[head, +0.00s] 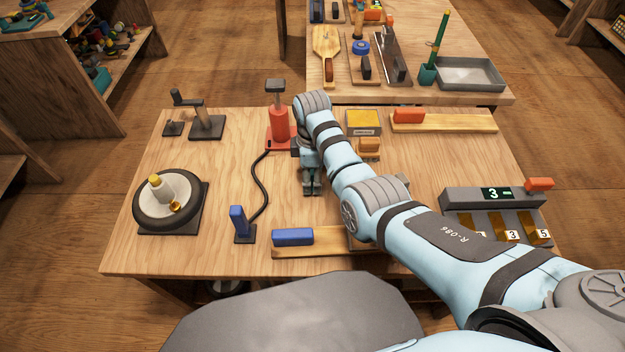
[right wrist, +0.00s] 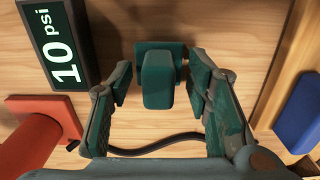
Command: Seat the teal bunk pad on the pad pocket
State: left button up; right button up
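My right gripper (head: 312,190) points down at the middle of the near table, just below the red hand pump. In the right wrist view its two fingers (right wrist: 160,82) stand apart on either side of a teal block on a wider teal plate, the bunk pad (right wrist: 158,85). Gaps show between the fingers and the block. In the head view the gripper and arm hide most of the pad. I cannot make out a pad pocket with certainty. My left gripper is not in view.
A red pump (head: 279,122) stands beside the gripper, its black hose (head: 262,185) running left of it. A blue block lies on a wooden board (head: 345,240) in front. A "10 psi" display (right wrist: 58,45) is close by. A wheel (head: 170,203) lies at left.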

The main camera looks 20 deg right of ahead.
grip_shut()
jog(key=shift+r, duration=0.1)
